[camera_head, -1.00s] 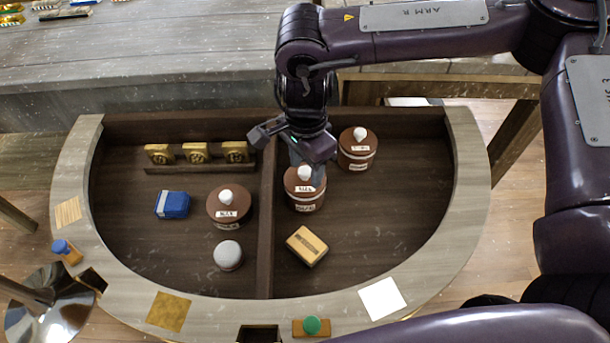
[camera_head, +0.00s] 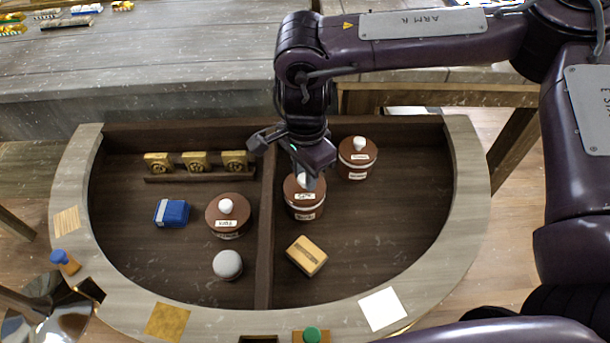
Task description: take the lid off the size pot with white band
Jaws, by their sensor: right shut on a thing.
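Three brown lidded pots with white knobs stand in the curved console. The middle pot (camera_head: 305,210) is right of the divider and has a pale band below its lid (camera_head: 291,188). My right gripper (camera_head: 308,180) reaches down from behind and is shut on that lid's white knob, partly hiding it. The lid sits on the pot, with no clear gap visible. Another pot (camera_head: 357,160) at the back right also shows a pale band. The third pot (camera_head: 228,217) stands left of the divider. Labels are too small to read surely. My left gripper is out of view.
A dark divider (camera_head: 265,260) splits the console (camera_head: 470,190). A tan block (camera_head: 306,256) lies in front of the middle pot. A blue block (camera_head: 172,213), a grey-topped round item (camera_head: 227,264) and gold blocks (camera_head: 196,162) are on the left. The right compartment's front right is clear.

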